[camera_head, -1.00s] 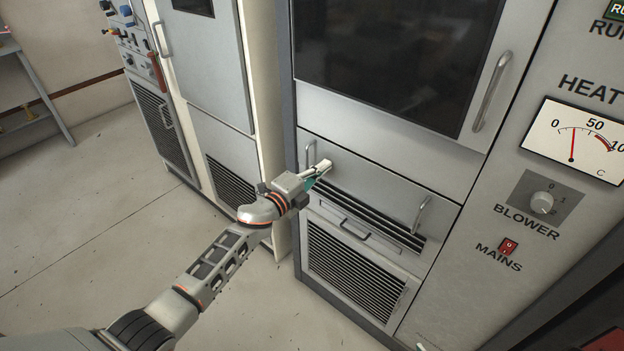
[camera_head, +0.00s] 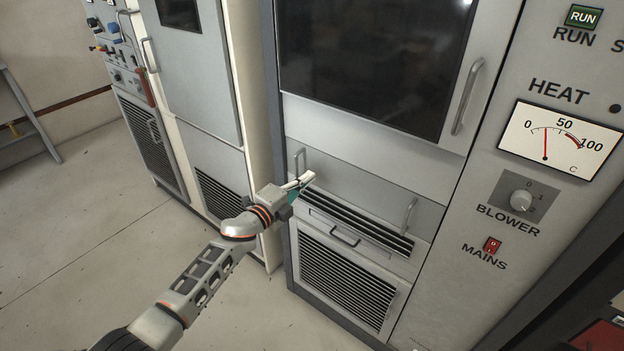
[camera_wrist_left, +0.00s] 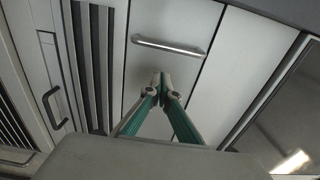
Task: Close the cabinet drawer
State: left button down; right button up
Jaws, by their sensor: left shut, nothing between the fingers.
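The cabinet drawer (camera_head: 360,188) is a grey front panel with two upright bar handles, below the dark-windowed door in the head view. My left gripper (camera_head: 309,178) is shut and empty, with its fingertips in front of the panel by the lower end of the left handle (camera_head: 298,160). In the left wrist view the shut fingertips (camera_wrist_left: 160,84) point at the panel, below one bar handle (camera_wrist_left: 168,46). I cannot tell whether they touch the panel, or how far the drawer stands out. My right gripper is not in view.
A control panel with a heat gauge (camera_head: 558,139) stands right.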

pick_arm(q)
jog(key=p+v, duration=0.2)
jog(key=v, duration=0.9)
jog(key=s+a+f+n+g+y, duration=0.1)
jog(key=s+a+f+n+y, duration=0.1)
jog(key=s+f+n, duration=0.4)
jog(key=s+a+f+n+g+y, duration=0.1)
jog(key=s+a+f+n+y, duration=0.2)
jog(key=s, duration=1.3)
jog(key=s+a+f+n+g+y, duration=0.2)
jog(key=s+a+f+n, duration=0.3)
jog(key=s+f+n, duration=0.5)
jog(key=shift+s+n+y, duration=0.5)
jog(key=shift+s+n, duration=0.4)
jog(key=shift+n, duration=0.1)
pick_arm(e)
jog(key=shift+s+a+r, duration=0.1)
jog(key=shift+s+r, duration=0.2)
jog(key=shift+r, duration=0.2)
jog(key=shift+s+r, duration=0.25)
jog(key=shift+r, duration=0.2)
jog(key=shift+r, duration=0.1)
